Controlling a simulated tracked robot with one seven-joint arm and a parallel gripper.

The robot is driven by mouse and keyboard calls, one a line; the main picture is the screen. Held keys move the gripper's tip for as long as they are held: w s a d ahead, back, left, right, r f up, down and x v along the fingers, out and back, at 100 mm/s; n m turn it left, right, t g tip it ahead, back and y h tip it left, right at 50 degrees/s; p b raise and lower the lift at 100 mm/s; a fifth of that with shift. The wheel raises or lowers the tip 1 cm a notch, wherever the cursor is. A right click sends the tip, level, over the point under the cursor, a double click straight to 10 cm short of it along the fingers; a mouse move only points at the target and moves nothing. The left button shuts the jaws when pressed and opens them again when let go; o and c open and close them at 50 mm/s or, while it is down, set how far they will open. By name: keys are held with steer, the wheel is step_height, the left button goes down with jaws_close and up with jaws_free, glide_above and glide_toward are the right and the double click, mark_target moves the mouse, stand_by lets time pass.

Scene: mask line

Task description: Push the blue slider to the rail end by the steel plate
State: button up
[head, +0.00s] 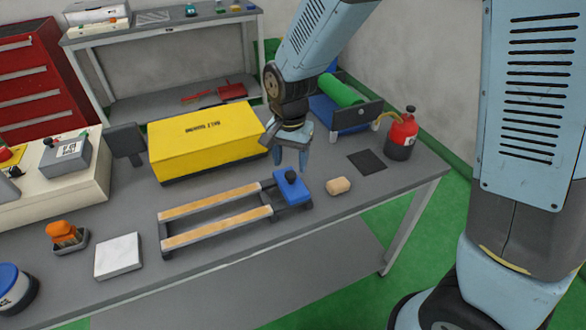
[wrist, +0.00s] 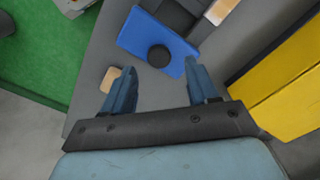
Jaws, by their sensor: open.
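The blue slider (head: 291,188) with a round black knob (head: 291,175) sits at the right end of a two-bar wooden rail frame (head: 215,216). A pale square plate (head: 118,256), apparently the steel plate, lies beside the rail's left end. My gripper (head: 290,163) is open and empty, pointing down above and just behind the slider. In the wrist view the slider (wrist: 140,38) lies ahead between my fingertips (wrist: 160,66), with the knob (wrist: 159,56) near the middle. I cannot tell the height gap, and I see no contact.
A tan block (head: 338,186) lies right of the slider, and a dark square pad (head: 367,161) behind it. A yellow box (head: 205,145) stands behind the rails. A red bottle (head: 401,138) is near the table's right edge. An orange object (head: 64,234) sits left of the pale plate.

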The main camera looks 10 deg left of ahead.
mark_target(291, 172)
steer(key=shift+f, duration=1.75)
jaws_close()
